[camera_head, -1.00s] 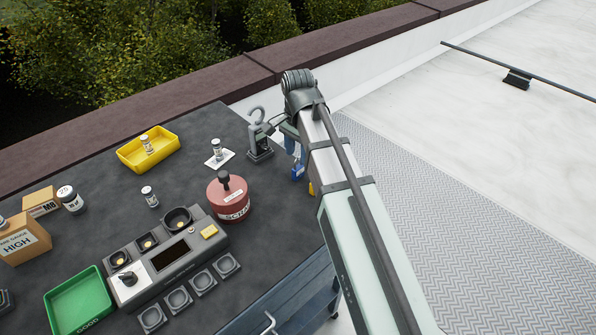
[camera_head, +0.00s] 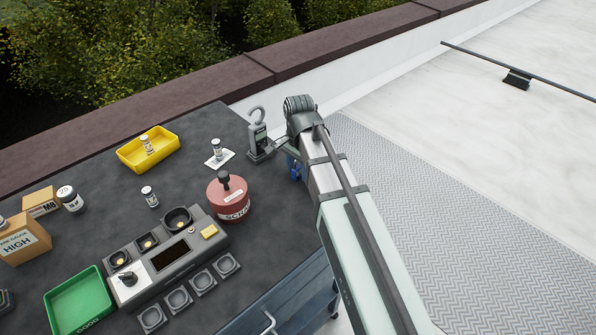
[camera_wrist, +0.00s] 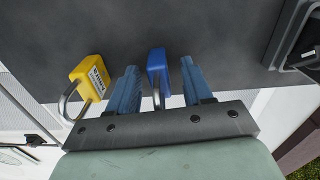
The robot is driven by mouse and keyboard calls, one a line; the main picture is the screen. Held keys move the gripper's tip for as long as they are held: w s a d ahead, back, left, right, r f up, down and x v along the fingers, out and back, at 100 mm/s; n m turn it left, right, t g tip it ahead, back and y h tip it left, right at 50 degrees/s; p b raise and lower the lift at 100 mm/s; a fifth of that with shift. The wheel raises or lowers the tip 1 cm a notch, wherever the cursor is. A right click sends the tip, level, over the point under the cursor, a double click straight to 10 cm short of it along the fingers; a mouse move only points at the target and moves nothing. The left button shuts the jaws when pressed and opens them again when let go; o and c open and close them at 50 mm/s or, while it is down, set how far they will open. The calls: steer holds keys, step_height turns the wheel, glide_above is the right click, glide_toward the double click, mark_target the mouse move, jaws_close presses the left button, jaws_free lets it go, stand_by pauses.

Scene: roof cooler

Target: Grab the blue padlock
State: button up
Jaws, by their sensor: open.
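The blue padlock (camera_wrist: 158,64) shows in the wrist view, with its shackle reaching back toward my palm. My gripper (camera_wrist: 160,72) is open, with one blue ribbed finger on each side of the padlock. I see a gap on both sides of the body, and the fingers are not closed on it. In the head view, a small blue patch (camera_head: 295,171) shows beside my arm at the table's right edge. My arm hides most of that area.
A yellow padlock (camera_wrist: 90,76) with a label is left of my fingers in the wrist view. A grey hook scale (camera_head: 259,140) stands close to my wrist at the table corner. A red round container (camera_head: 229,200) and a yellow tray (camera_head: 133,158) are farther left.

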steer(key=shift+c, duration=0.4)
jaws_close()
steer(key=shift+r, duration=0.1)
